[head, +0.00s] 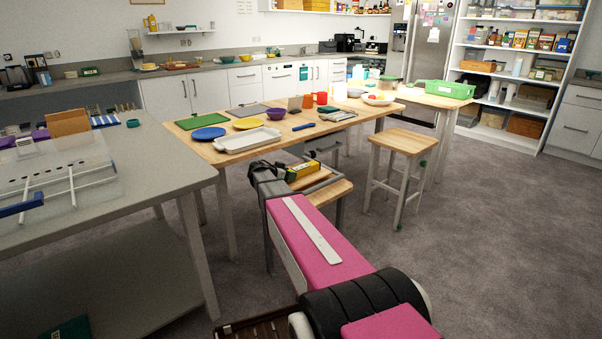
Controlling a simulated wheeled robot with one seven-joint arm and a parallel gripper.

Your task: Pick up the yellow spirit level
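A short yellow bar-shaped thing with dark markings (301,171), which looks like the spirit level, shows just right of my gripper. It appears to lie on a wooden seat (338,189) in front of the long table. My gripper (272,172) is at the far end of my pink arm, beside the yellow thing in the picture. My gripper and arm hide part of the seat. The gripper is small and dark here, so I cannot tell whether its fingers are open or touch the yellow thing.
The wooden table (345,122) behind holds a white tray (247,140), a blue plate (208,133) and several other things. A grey bench (160,160) stands close on the left. A wooden stool (402,141) stands to the right. The carpet at right is clear.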

